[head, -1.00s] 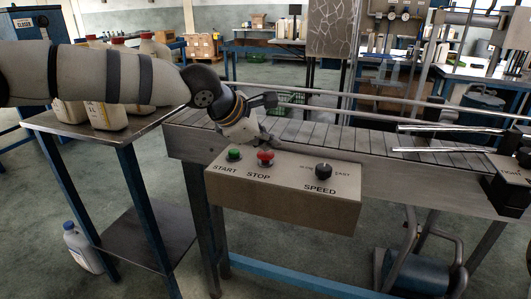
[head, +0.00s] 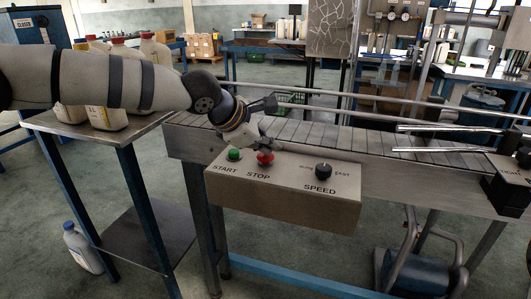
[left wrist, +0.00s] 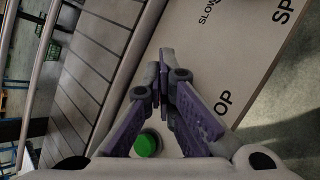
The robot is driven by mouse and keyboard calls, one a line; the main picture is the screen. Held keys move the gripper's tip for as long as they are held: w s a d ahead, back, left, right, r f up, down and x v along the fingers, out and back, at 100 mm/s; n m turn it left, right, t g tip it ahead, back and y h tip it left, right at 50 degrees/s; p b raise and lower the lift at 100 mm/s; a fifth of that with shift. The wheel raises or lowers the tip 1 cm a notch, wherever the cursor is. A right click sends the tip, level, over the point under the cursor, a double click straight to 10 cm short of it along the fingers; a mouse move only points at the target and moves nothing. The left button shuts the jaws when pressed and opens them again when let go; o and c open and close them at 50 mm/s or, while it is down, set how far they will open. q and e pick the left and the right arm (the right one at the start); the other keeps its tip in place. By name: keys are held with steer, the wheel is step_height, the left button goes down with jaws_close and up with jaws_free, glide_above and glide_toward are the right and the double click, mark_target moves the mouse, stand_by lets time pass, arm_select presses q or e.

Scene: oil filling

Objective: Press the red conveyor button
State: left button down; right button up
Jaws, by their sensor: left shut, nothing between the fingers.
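The red conveyor button (head: 265,158), labelled STOP, sits on top of the beige control box (head: 285,205). The green START button (head: 234,154) is left of it and also shows in the left wrist view (left wrist: 148,144). My left gripper (head: 262,146) is shut and empty, pointing down with its fingertips just above or at the red button's far side; I cannot tell whether they touch. In the left wrist view the closed fingers (left wrist: 168,88) hide the red button, beside the partly covered STOP label. My right gripper is out of view.
A black SPEED knob (head: 323,170) stands right of the buttons. The slatted conveyor (head: 345,138) and its rail run behind the box. White containers (head: 108,116) stand on the metal table (head: 55,123) under my left arm.

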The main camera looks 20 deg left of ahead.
mark_target(267, 157)
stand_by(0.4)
arm_select(q)
steer(key=shift+r, duration=0.85)
steer(key=shift+r+p, duration=0.3)
steer(key=shift+r, duration=2.2)
